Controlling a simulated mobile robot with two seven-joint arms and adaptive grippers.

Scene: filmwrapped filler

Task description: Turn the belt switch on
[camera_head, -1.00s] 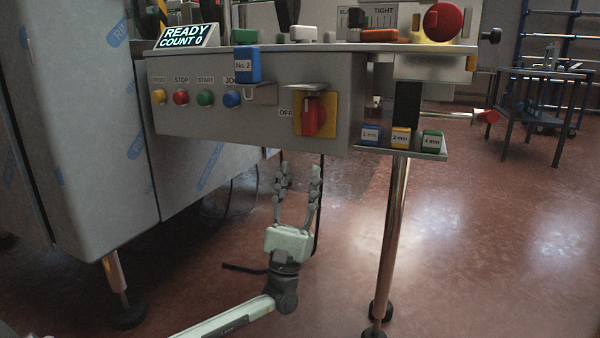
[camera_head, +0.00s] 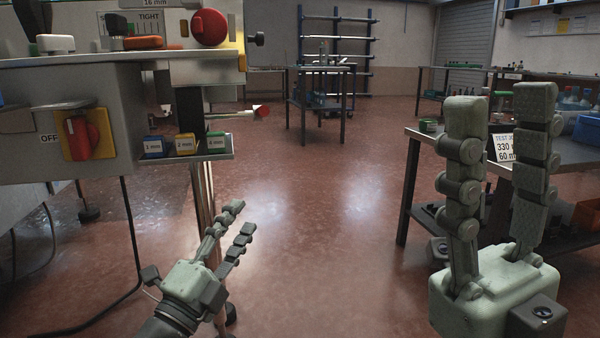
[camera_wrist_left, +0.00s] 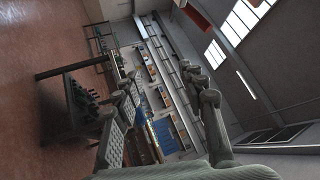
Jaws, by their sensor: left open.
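The belt switch (camera_head: 84,134), a red knob on a yellow plate, is on the front of the grey control box at the left of the head view. "OFF" is printed to its left, and the knob stands roughly upright. My left gripper (camera_head: 243,217) is open and empty, below and to the right of the switch, apart from it. In the left wrist view its fingers (camera_wrist_left: 152,92) are apart with nothing between them, and the switch is not seen. My right gripper (camera_head: 501,94) stands open and empty at the right, far from the switch.
A small shelf (camera_head: 222,155) with blue, yellow and green blocks juts out right of the switch, above my left gripper. A metal leg (camera_head: 200,185) stands below it. A workbench (camera_head: 409,180) is behind my right gripper. The middle floor is clear.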

